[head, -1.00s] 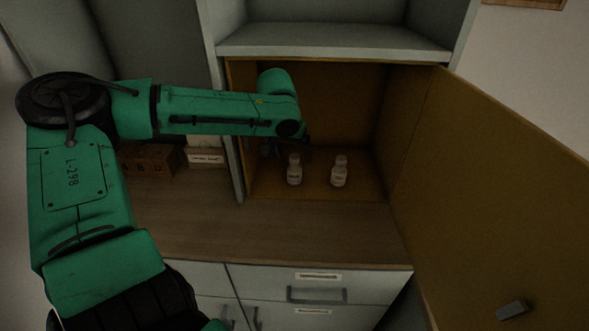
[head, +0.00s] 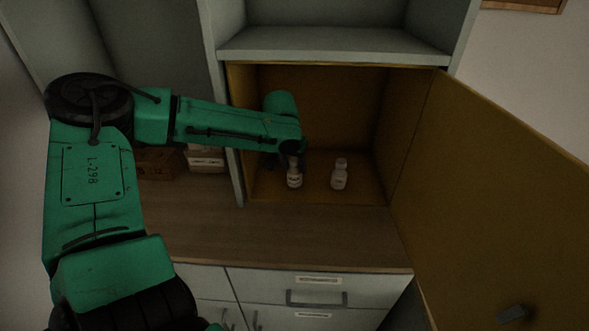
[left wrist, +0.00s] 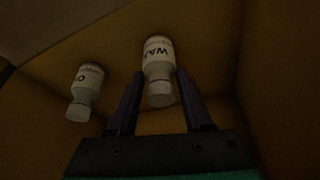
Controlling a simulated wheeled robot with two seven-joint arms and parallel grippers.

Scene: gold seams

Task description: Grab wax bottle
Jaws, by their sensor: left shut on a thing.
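The wax bottle (head: 294,175) is small and white and stands on the floor of the open cupboard compartment. In the left wrist view it (left wrist: 158,58) shows large, its label reading "WAX" in part. My left gripper (left wrist: 161,78) has one dark finger on each side of this bottle and is shut on it. In the head view the forearm partly hides the gripper and the bottle's top. A second white bottle (head: 340,175) stands to the right, apart from the gripper; its label in the left wrist view (left wrist: 86,88) starts with "O". My right gripper is not in view.
The brown cupboard door (head: 500,190) stands wide open on the right. A grey side panel (head: 228,130) bounds the compartment on the left, and a shelf (head: 330,47) lies above. Boxes (head: 205,158) stand left of the panel. The wooden counter (head: 300,230) in front is clear.

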